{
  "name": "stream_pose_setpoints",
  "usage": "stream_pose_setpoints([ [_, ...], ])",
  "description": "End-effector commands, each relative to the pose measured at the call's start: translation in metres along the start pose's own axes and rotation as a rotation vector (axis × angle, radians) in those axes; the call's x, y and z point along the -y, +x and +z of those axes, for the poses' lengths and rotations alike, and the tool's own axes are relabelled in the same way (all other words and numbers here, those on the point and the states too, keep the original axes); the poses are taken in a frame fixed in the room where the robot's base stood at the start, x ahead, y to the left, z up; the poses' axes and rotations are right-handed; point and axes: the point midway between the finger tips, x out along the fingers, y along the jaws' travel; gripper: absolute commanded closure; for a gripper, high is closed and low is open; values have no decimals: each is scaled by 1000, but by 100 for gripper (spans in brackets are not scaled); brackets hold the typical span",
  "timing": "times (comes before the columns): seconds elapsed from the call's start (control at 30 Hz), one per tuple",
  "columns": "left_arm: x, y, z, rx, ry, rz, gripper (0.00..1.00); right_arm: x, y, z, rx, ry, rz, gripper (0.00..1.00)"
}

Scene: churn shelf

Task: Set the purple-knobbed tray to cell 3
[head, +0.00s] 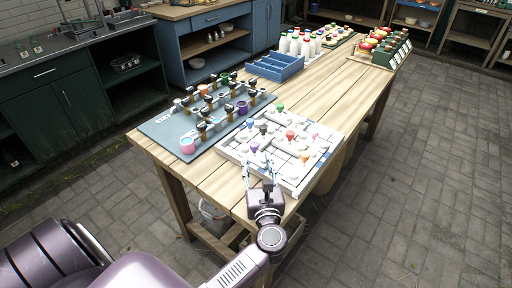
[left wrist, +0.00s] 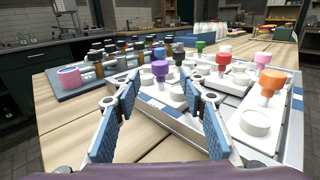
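A white board (head: 290,192) with several white knobbed trays on a blue-and-white grid lies at the front of the wooden table. The purple knob (head: 254,147) stands near the board's left front edge; in the left wrist view the purple knob (left wrist: 160,68) rises on its stem just beyond the fingertips. My left gripper (head: 258,168) is open and empty in front of it; in the left wrist view its blue-padded fingers (left wrist: 159,90) stand to either side, not touching the knob. Cell numbers are not readable. My right gripper is not in view.
Green (head: 280,107), dark (head: 263,129), red (head: 290,135), pink (head: 314,136) and orange (head: 304,156) knobs stand close by on the same board. A grey mat (head: 166,126) with bottles and a pink-topped jar (head: 187,146) lies left. A blue crate (head: 275,68) stands behind.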

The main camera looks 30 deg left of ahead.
Motion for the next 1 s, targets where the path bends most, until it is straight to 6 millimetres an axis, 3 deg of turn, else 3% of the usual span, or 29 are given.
stream_pose_setpoints([
  [0.3, 0, 50, 3, 4, 5, -2, 61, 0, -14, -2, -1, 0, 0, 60],
  [0.7, 0, 60, 1, 2, 4, -2, 61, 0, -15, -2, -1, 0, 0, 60],
  [1.0, 0, 60, 1, 2, 4, -2, 92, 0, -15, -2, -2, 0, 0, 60],
])
